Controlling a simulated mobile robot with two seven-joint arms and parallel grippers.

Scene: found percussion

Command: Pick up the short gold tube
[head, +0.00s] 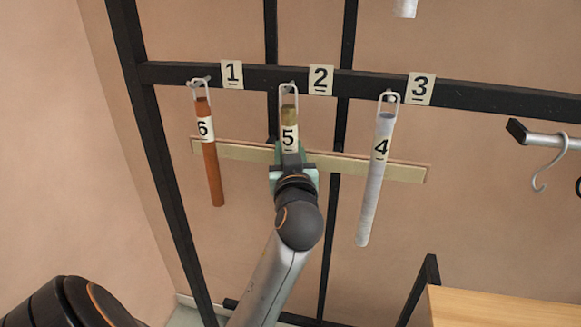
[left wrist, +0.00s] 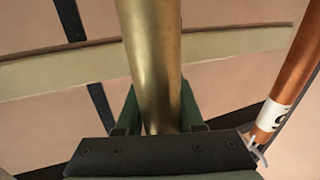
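The short gold tube (head: 289,114) hangs from a white loop on the rail under card 2 and carries a label reading 5. My left gripper (head: 291,160) is at its lower part, which the gripper hides in the head view. In the left wrist view the gold tube (left wrist: 152,50) runs between the green fingers (left wrist: 160,105), close to both. I cannot tell whether the fingers press on it. My right gripper is not in view.
A copper tube (head: 212,165) labelled 6 hangs to the left and a pale grey tube (head: 372,195) labelled 4 to the right. A beige strip (head: 400,170) runs behind them. A silver hook (head: 545,165) and a wooden top (head: 500,310) are at the right.

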